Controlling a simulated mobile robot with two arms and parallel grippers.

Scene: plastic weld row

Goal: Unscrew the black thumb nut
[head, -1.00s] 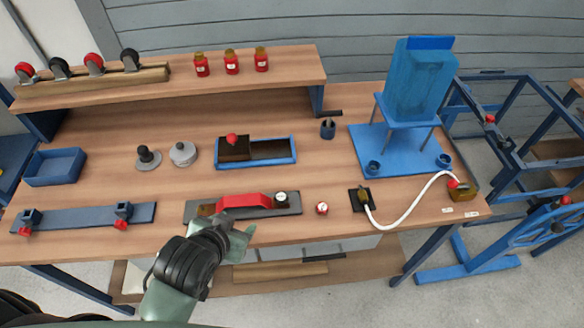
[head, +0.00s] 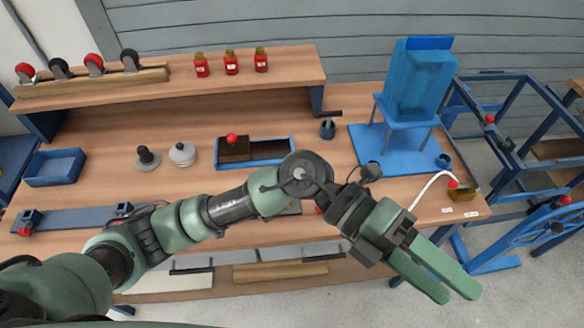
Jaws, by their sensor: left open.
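Two small black knob-like parts show on the blue frame at the right: a black knob (head: 557,228) at the blue spoked wheel, and a black knob (head: 503,143) higher on the frame. I cannot tell which is the black thumb nut. Red knobs (head: 565,200) (head: 490,119) sit near them. My left gripper (head: 457,291) is open and empty, its green fingers pointing down and right, in front of the bench's right part. In the picture it is left of and below the spoked wheel, apart from both black knobs. My right gripper is out of view.
The wooden bench (head: 110,190) carries a blue tray (head: 55,167), a blue box with a dark block (head: 270,150) and a blue hopper stand (head: 420,80). My arm hides the bench's front middle. Grey floor shows at lower right.

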